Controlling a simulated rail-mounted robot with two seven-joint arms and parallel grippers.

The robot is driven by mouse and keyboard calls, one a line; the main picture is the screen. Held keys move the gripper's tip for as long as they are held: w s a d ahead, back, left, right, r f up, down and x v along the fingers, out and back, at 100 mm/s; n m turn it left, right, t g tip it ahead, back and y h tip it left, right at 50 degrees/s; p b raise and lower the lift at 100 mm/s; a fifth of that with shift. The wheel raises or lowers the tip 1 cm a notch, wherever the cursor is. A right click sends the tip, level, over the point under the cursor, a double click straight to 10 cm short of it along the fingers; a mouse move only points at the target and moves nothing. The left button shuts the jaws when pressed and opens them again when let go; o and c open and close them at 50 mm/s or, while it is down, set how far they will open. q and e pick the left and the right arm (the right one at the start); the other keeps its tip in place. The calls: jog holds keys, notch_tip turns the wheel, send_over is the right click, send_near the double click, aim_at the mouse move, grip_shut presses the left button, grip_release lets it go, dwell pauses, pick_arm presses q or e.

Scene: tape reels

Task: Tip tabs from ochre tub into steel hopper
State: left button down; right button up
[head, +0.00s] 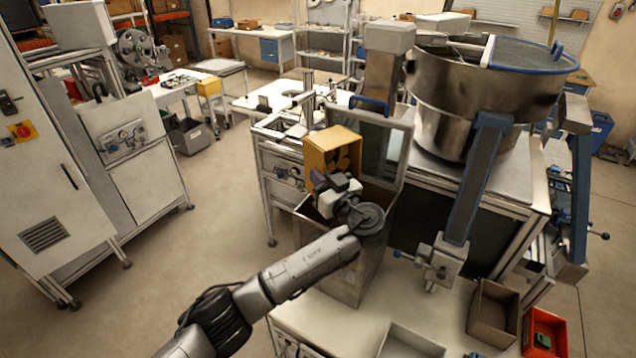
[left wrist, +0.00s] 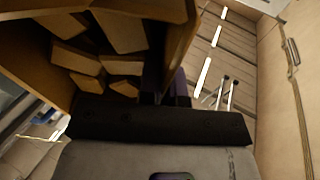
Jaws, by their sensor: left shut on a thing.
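The ochre tub (head: 319,149) is held up in my left gripper (head: 332,184), above the rim of a tall rectangular steel bin that looks like the steel hopper (head: 352,282). The hopper's hinged lid (head: 402,142) stands raised behind it. In the left wrist view, the dark fingers of my left gripper (left wrist: 166,88) are shut on a wall of the tub (left wrist: 180,38). Several tan block-like tabs (left wrist: 76,57) lie inside the tub. The tub looks tilted, with its opening partly toward the head camera. The hopper's inside is mostly hidden by my arm and gripper. My right gripper is out of view.
A large steel bowl (head: 450,115) on blue-edged legs stands right of the hopper. A grey bin (head: 493,312) and a red bin (head: 545,330) sit at the lower right. A white cabinet (head: 50,190) stands at left. The floor between is clear.

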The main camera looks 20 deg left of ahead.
pick_arm(q)
jog(key=shift+s+d+f+t+y+b, duration=0.15)
jog(key=shift+f+y+b, duration=0.25)
jog(key=shift+b, duration=0.5)
jog(key=shift+s+d+f+t+y+b, duration=0.1)
jog(key=shift+d+f+t+y+b, duration=0.3)
jog(key=shift+b, duration=0.45)
jog(key=b, duration=0.1)
jog(key=y+b, duration=0.1)
jog(key=b, duration=0.1)
jog(key=shift+s+d+r+t+y, duration=0.25)
jog(key=shift+s+d+r+y, duration=0.05)
jog(key=shift+d, duration=0.05)
jog(key=shift+s+d+r+b, duration=0.15)
jog(key=shift+r+b, duration=0.05)
jog(key=shift+b, duration=0.6)
jog(key=shift+r, duration=0.15)
